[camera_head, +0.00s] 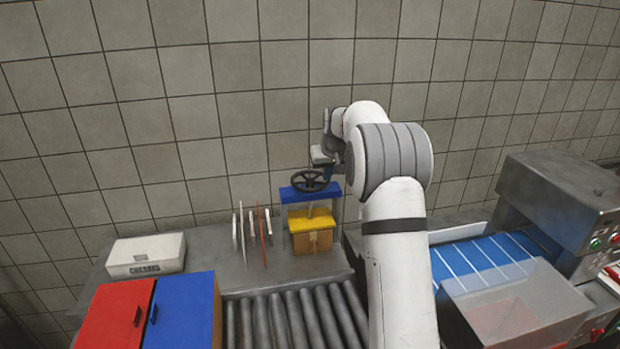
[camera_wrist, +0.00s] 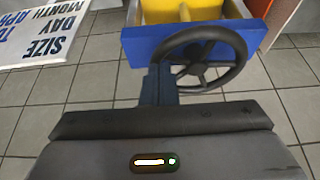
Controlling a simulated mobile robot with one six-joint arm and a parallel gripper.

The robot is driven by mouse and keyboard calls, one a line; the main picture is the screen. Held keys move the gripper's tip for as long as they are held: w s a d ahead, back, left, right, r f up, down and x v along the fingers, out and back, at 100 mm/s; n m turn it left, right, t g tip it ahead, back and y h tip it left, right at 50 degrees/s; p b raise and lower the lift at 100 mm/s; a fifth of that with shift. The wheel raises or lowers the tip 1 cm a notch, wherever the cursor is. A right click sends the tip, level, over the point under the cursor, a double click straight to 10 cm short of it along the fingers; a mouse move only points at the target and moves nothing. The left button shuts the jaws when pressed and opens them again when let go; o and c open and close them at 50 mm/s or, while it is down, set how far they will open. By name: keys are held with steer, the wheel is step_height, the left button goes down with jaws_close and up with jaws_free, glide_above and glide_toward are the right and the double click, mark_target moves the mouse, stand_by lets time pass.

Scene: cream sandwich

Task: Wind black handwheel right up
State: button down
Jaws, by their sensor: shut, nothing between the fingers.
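The black handwheel (camera_head: 310,181) sits on top of a blue crosspiece (camera_head: 311,192) in the head view, above a yellow block (camera_head: 311,219). In the wrist view the handwheel (camera_wrist: 240,62) is close, with its spokes visible, in front of the blue crosspiece (camera_wrist: 137,47). My gripper (camera_wrist: 157,85) is shut and empty, with its blue fingers at the left side of the wheel rim. I cannot tell whether they touch the rim. In the head view my gripper (camera_head: 328,174) is partly hidden by the wheel and my arm.
A rack with upright discs (camera_head: 252,235) stands left of the press. A white box (camera_head: 146,255) is at the far left, with red and blue lids (camera_head: 185,310) in front. Rollers (camera_head: 295,318) run in the foreground. A blue conveyor (camera_head: 485,262) and grey machine (camera_head: 565,210) stand right.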

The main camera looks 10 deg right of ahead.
steer(key=shift+f, duration=0.2)
steer(key=shift+w+r+p, duration=0.15)
steer(key=shift+r+p, duration=0.6)
steer(key=shift+r, duration=0.55)
glide_above(302, 186)
steer(key=w+a, duration=0.1)
steer(key=shift+a, duration=0.2)
steer(key=shift+f, duration=0.15)
steer(key=shift+f+b, duration=1)
steer(key=shift+f, duration=0.15)
steer(key=shift+s+d+f+b, duration=0.1)
steer(key=shift+s+d+b, duration=0.6)
steer(key=shift+s, duration=0.25)
